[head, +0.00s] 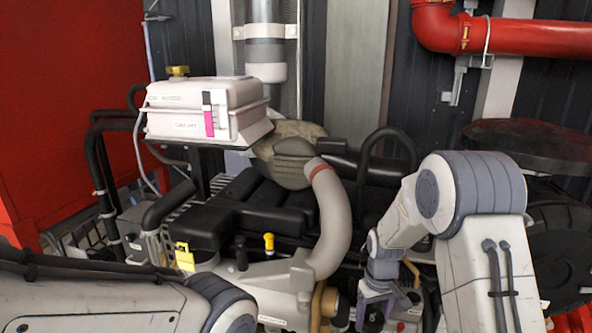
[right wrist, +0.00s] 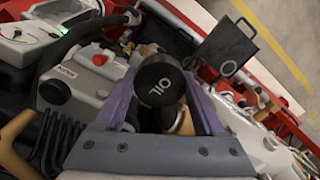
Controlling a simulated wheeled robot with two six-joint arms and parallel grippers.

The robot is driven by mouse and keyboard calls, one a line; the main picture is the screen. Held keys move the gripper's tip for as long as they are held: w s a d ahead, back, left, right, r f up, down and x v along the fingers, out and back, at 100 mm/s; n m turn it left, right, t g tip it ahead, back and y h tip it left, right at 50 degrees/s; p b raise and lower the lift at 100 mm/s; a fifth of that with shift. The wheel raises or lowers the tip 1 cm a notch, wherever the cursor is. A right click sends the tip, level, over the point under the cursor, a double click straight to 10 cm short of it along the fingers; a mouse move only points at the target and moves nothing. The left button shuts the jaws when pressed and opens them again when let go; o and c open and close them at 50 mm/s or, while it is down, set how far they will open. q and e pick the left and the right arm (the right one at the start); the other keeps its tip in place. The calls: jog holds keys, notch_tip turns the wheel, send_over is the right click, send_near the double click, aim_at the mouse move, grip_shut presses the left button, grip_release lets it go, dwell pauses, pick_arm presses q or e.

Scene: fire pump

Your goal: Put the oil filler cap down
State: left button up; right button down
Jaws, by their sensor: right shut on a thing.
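The oil filler cap (right wrist: 160,84) is a round black cap with "OIL" in light letters on its face. In the right wrist view it sits between the two purple fingers of my right gripper (right wrist: 162,92), which is shut on it. In the head view my right gripper (head: 376,308) points down at the right front of the engine (head: 262,205). I cannot make out the cap there. My left arm crosses the lower left of the head view, and its gripper is out of the picture.
A white tank (head: 190,110) with a yellow cap stands at the back left of the engine. A thick grey pipe (head: 334,225) curves down left of my right gripper. The right wrist view shows a dark square plate (right wrist: 222,52) and grey floor (right wrist: 262,30) beyond.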

jog(key=s+f+m+b, duration=0.1)
jog(key=s+f+b, duration=0.2)
jog(key=f, duration=0.5)
jog(key=s+a+f+m+b, duration=0.1)
jog(key=s+f+b, duration=0.3)
jog(key=f, duration=0.4)
jog(key=shift+s+a+m, duration=0.3)
jog(key=shift+s, duration=0.5)
jog(key=shift+a, duration=0.1)
